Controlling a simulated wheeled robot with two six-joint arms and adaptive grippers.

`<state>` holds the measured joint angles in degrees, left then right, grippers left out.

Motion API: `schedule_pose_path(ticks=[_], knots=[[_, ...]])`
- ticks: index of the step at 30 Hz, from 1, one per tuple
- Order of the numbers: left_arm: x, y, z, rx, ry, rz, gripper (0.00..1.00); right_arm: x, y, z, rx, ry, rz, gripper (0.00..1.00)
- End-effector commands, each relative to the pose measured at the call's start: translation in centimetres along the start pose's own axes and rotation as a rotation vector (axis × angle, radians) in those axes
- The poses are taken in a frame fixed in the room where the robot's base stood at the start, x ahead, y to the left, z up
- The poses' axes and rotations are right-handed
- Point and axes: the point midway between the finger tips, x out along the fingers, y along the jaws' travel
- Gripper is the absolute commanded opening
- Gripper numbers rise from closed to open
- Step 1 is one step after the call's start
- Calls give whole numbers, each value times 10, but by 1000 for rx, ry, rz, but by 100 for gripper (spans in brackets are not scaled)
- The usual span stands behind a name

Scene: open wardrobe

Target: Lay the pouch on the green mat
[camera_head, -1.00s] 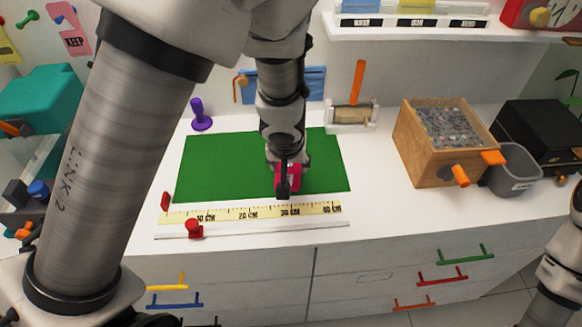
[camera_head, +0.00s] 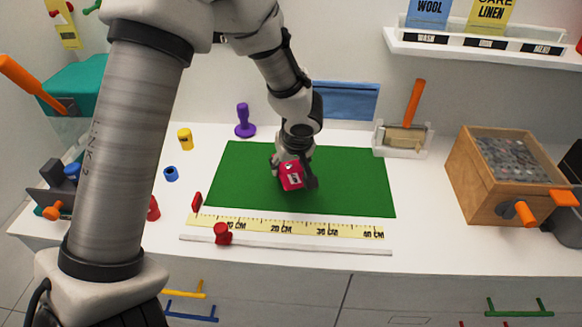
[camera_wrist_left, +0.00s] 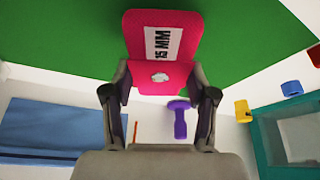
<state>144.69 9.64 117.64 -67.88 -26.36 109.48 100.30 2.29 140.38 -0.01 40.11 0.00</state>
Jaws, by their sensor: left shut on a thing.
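I cannot tell whether the pouch touches the mat. My right gripper is not in view.
A yellow ruler (camera_head: 290,227) and a white rail with a red slider (camera_head: 222,234) lie in front of the mat. A purple knob-like piece (camera_head: 244,121) stands behind it. A wooden box (camera_head: 480,185) stands right. The mat's right part is clear.

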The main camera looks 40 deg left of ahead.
Motion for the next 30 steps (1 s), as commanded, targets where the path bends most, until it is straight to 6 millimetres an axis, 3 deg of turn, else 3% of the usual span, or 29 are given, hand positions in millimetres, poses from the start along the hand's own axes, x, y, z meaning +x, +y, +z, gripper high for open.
schedule_pose_path(ticks=[1, 7, 20, 21, 23, 30], knots=[[1, 2, -8, -2, -1, -1, 20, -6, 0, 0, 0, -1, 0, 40], [35, 2, 8, 2, -1, -2, 20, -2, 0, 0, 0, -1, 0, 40], [41, 2, 10, 1, 1, 1, 20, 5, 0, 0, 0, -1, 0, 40], [40, 2, 10, 1, 1, 0, 64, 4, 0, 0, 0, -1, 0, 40], [39, 2, 9, 1, 0, 0, 82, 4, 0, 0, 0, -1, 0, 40], [39, 2, 9, 1, 0, 0, 82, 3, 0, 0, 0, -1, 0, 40]])
